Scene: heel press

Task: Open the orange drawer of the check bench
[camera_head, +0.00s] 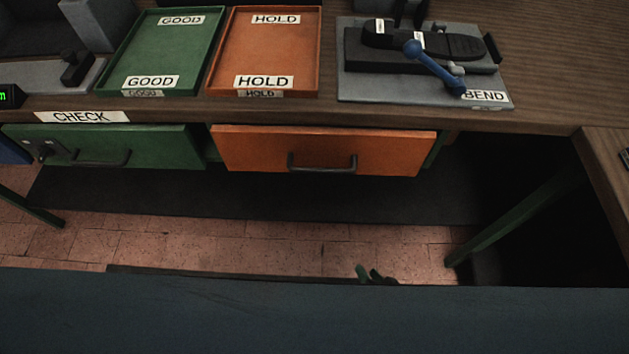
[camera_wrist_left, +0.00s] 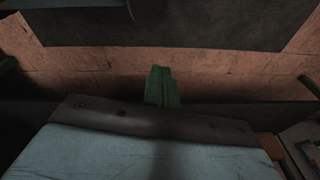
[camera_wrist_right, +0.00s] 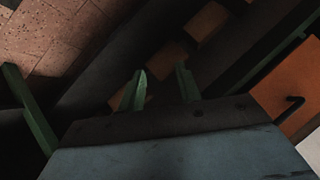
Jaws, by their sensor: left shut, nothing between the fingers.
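The orange drawer (camera_head: 255,148) sits under the bench top, with a dark bar handle (camera_head: 322,168) on its front. It looks shut or nearly so. In the right wrist view the orange drawer (camera_wrist_right: 278,80) and its handle (camera_wrist_right: 290,110) show at the right edge. My right gripper (camera_head: 374,275) shows only as green fingertips low in the head view, apart from the handle. In the right wrist view its two fingers (camera_wrist_right: 161,88) are apart, with nothing between them. My left gripper (camera_wrist_left: 161,88) is shut and empty over the floor; the head view does not show it.
A green drawer (camera_head: 165,146) with a CHECK label (camera_head: 82,117) above it is left of the orange one. A green tray (camera_head: 158,50), an orange HOLD tray (camera_head: 270,50) and a bend fixture (camera_head: 425,88) stand on the bench. Another table (camera_head: 605,170) is at the right.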

